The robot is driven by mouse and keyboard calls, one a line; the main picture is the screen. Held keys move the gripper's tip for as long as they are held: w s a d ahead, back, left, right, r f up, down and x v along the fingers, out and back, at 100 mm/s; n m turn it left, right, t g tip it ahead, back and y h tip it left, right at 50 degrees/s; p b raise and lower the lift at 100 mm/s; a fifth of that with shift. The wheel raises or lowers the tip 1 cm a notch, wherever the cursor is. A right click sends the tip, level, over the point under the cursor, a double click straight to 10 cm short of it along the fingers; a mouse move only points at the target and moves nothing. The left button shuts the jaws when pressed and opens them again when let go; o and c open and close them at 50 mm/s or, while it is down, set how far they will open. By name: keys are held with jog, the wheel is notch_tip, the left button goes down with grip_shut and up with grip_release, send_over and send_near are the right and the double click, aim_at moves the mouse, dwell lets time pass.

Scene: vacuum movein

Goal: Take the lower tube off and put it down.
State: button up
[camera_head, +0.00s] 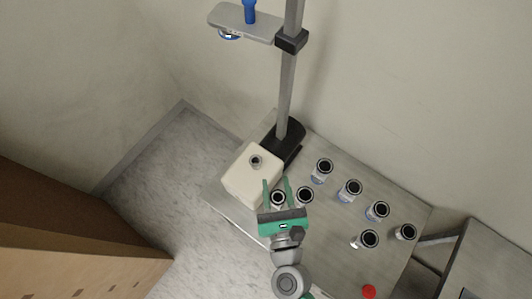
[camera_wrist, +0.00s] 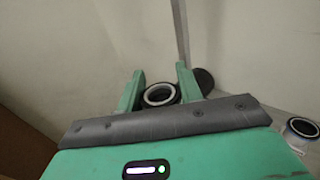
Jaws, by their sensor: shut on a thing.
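My gripper (camera_head: 277,185) has its two green fingers around a short tube (camera_head: 278,199) with a dark open end and a pale rim. It is shut on this tube. In the wrist view, the tube's round end (camera_wrist: 160,95) shows between the fingertips (camera_wrist: 160,84). The tube is by the right side of the cream box (camera_head: 238,186), apart from the small metal fitting (camera_head: 256,161) on the box's top. Whether the tube touches the table is hidden by my gripper.
A post (camera_head: 287,95) on a black base stands behind, with a bracket (camera_head: 235,20) holding a blue part. A red button (camera_head: 369,291) is at the front.

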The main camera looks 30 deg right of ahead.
aim_at(280, 196)
jog(key=shift+s+a+r, duration=0.1)
jog(key=shift+s, duration=0.8)
jog(key=shift+r+p, duration=1.3)
jog(key=shift+r, duration=0.25)
